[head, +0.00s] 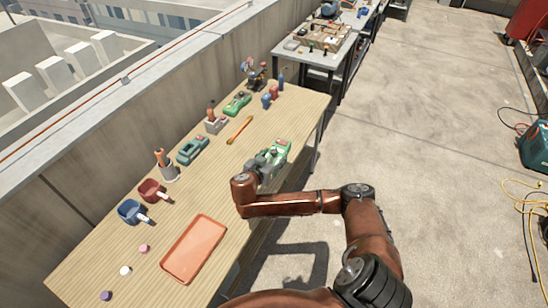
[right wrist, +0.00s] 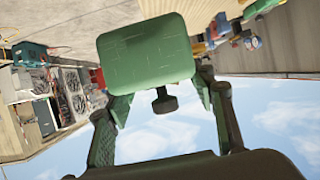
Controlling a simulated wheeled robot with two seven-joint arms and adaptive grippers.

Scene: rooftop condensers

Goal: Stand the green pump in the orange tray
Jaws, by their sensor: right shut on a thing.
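The orange tray (head: 195,248) lies empty on the near part of the wooden table. My right gripper (head: 268,160) is at the table's right edge, beyond the tray and to its right. It is shut on the green pump (head: 281,150), which is partly hidden behind the gripper in the head view. In the right wrist view the green pump (right wrist: 147,53) shows as a rounded green block with a dark knob, between the fingers (right wrist: 162,98). I cannot tell whether it touches the table. My left gripper is not in view.
A blue scoop (head: 129,211), a red scoop (head: 150,190) and small caps (head: 125,270) lie left of the tray. Another green device (head: 192,149), a holder with a handle (head: 167,168) and an orange stick (head: 239,130) are farther back. Bare tabletop lies between tray and gripper.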

